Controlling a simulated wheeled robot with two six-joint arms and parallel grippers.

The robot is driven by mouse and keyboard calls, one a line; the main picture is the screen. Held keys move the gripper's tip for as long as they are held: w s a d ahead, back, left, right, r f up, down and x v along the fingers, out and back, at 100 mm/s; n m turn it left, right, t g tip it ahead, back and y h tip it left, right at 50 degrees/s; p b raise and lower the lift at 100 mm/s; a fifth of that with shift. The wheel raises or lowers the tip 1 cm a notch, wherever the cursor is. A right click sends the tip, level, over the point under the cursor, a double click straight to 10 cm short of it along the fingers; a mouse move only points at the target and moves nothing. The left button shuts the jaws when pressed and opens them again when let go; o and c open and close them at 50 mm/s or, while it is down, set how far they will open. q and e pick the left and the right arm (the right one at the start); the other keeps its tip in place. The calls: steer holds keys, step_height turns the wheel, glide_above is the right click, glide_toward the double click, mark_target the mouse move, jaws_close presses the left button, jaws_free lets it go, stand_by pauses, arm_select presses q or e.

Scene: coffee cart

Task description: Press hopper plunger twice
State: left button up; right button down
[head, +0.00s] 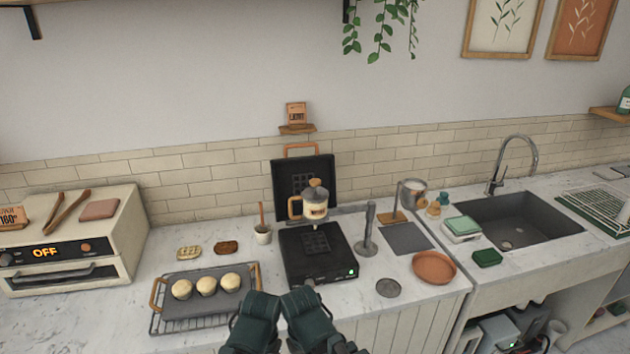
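The hopper (315,206) is a small cream container with an orange-brown handle on its left side. It shows in front of the raised black lid and above the black waffle iron base (345,262); what holds it up is hard to tell. My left gripper (262,284) and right gripper (307,286) are at the bottom middle, side by side, in front of the waffle iron and apart from the hopper. Their fingers are too small and foreshortened to read as open or shut.
A wire rack (160,322) with a tray of several round buns lies left of my grippers. A toaster oven (75,268) stands far left. A small cup (263,235), a metal tamper-like stand (368,240) and a terracotta plate (434,268) flank the waffle iron.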

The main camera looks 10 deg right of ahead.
arm_select(q)
jaws_close()
stand_by(0.3)
stand_by(1.5)
